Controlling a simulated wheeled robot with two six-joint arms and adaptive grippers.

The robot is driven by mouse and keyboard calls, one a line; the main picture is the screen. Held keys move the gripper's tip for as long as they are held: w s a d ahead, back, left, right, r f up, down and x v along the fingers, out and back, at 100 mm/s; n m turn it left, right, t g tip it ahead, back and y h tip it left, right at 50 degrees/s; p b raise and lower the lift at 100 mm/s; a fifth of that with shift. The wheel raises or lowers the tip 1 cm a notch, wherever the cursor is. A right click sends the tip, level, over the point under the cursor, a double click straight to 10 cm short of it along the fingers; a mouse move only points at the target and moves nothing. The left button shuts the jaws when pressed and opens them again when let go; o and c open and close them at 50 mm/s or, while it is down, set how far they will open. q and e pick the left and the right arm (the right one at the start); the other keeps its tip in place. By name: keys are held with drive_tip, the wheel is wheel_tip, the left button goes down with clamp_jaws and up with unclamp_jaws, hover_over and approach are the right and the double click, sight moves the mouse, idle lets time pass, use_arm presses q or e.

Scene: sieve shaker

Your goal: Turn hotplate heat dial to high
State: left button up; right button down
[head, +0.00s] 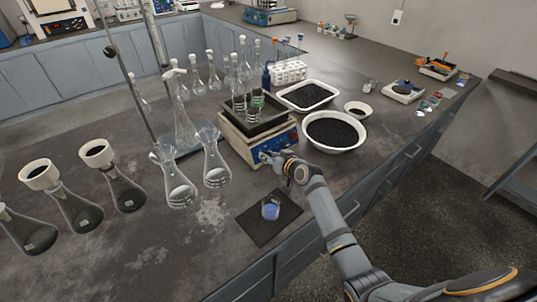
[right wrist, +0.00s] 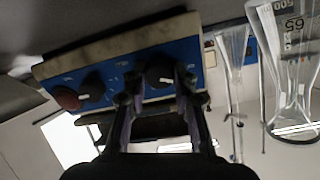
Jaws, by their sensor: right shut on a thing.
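The hotplate (head: 236,146) is a beige box with a blue front panel (head: 284,141) near the middle of the bench. My right gripper (head: 267,156) is at the left part of that panel. In the right wrist view, the blue panel (right wrist: 121,76) appears upside down with a red knob (right wrist: 66,97) and dark dials. My right gripper's fingers (right wrist: 158,88) are around the dark dial (right wrist: 160,71) with a white mark, and are shut on it. The dial's label is too blurred to read. My left gripper is not in view.
A dark tray (head: 233,124) with flasks sits on the hotplate. Glass flasks (head: 215,168) stand close to its left. A white bowl of black grains (head: 334,131) is to its right.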

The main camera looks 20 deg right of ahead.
drive_tip(key=m+p, duration=0.3)
drive_tip(key=m, duration=0.3)
drive_tip(key=shift+r+p, duration=0.1)
drive_tip(key=shift+p, duration=0.25)
drive_tip(key=m+p, duration=0.1)
drive_tip(key=m, duration=0.2)
drive_tip(key=shift+m+p, duration=0.35)
drive_tip(key=shift+m, duration=0.05)
drive_tip(key=m+p, duration=0.1)
drive_tip(key=m, duration=0.2)
drive_tip(key=shift+d+m+p, duration=0.1)
drive_tip(key=shift+m+p, duration=0.2)
drive_tip(key=m+p, duration=0.1)
drive_tip(key=m, duration=0.2)
drive_tip(key=shift+m+y, duration=0.3)
drive_tip(key=m+p, duration=0.1)
drive_tip(key=m, duration=0.2)
drive_tip(key=m+p, duration=0.1)
drive_tip(key=m, duration=0.3)
drive_tip(key=shift+f, duration=0.2)
drive_tip(key=shift+m+p, duration=0.45)
drive_tip(key=shift+m, duration=1.05)
drive_tip(key=shift+f, duration=0.1)
